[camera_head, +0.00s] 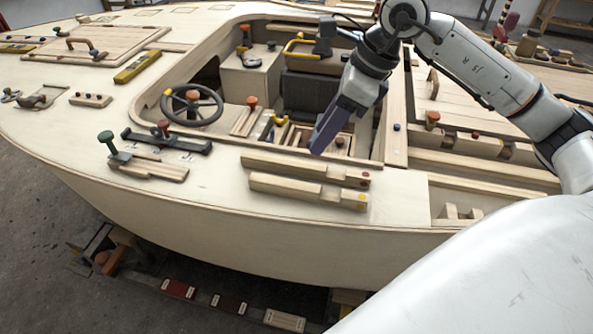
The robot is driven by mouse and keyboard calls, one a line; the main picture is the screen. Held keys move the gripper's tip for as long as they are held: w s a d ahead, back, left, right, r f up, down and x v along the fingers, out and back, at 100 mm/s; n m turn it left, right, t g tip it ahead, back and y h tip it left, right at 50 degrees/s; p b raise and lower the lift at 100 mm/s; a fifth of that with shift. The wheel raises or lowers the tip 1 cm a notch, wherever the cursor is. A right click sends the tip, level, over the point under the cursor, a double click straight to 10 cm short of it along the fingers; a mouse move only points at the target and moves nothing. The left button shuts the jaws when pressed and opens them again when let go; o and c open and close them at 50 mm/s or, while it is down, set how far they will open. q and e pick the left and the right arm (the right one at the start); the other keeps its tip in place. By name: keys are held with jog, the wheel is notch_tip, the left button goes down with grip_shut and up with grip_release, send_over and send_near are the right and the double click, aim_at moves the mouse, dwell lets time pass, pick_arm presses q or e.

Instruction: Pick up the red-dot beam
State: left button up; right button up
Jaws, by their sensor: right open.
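The red-dot beam (298,167) is a pale wooden bar lying on the plywood deck, with a red dot near its right end. A similar yellow-dot beam (298,189) lies parallel just in front of it. My right gripper (320,148) comes down from the upper right, with dark fingers pointing down. Its tips show just above the red-dot beam's far edge in the picture, and the beam is not between them. The gripper is open and empty; its height above the deck is hard to tell. My left gripper is not in view.
The cockpit opening (290,130) with a dark seat lies behind the beams. A black steering wheel (192,104) stands to its left. A dark clamp-like tool (166,138) and a green-knobbed tool (108,140) lie left of the beams. The near deck edge is close in front.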

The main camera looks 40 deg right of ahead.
aim_at(301, 163)
jog(key=shift+w+d+f, duration=0.15)
jog(key=shift+d+f, duration=0.05)
jog(key=shift+f, duration=0.15)
jog(key=x, duration=0.9)
jog(key=shift+w+p, duration=0.3)
jog(key=shift+c, duration=0.2)
grip_shut()
